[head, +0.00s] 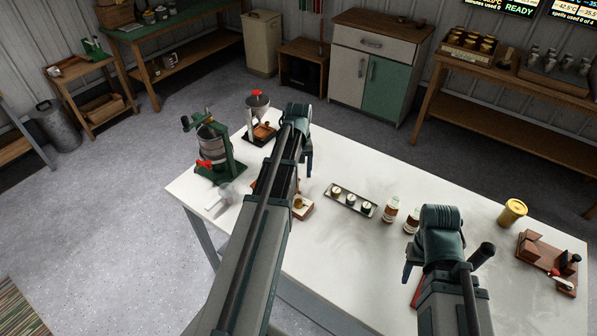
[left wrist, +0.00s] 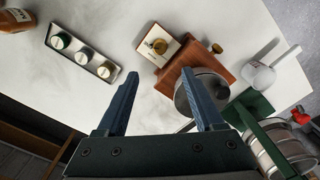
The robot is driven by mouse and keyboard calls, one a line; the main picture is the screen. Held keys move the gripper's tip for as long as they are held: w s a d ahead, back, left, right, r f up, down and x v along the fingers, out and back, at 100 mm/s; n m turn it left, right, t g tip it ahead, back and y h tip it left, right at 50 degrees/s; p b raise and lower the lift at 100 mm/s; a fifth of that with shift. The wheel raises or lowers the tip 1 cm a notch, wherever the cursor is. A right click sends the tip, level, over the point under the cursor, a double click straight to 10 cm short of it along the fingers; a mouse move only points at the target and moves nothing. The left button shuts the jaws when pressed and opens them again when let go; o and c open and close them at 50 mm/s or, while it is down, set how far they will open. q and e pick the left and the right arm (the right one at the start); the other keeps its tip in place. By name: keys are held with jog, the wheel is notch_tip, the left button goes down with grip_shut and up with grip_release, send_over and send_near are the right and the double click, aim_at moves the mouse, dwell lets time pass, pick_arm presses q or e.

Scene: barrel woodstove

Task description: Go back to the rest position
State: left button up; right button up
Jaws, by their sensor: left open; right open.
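My left gripper (head: 308,158) is over the white worktable (head: 330,245), its arm reaching across from the bottom of the head view. In the left wrist view its two blue fingers (left wrist: 161,75) stand apart with nothing between them. A wooden box with a pale top and brass knob (head: 302,207) lies below, partly hidden by the arm; it also shows in the left wrist view (left wrist: 172,55). My right gripper (head: 412,275) is over the table's front right part. Its jaws are open, though mostly hidden by its wrist, and a red thing shows partly beneath.
A white handled cup (head: 219,203) is near the left edge. Open floor (head: 110,215) lies left.

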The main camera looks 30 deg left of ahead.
dwell(0.4)
pick_arm(q)
jog(key=s+d+m, duration=0.4)
jog(key=s+d, duration=0.1)
jog(key=d, duration=0.5)
jog(key=s+d+m, duration=0.4)
jog(key=s+d, duration=0.2)
jog(key=d, duration=0.4)
jog(key=s+d+m+y, duration=0.1)
jog(key=s+d+m, duration=0.2)
jog(key=d, duration=0.8)
jog(key=shift+s+f+m+b, duration=0.35)
jog(key=shift+s+m+b, duration=0.05)
jog(key=shift+s, duration=0.85)
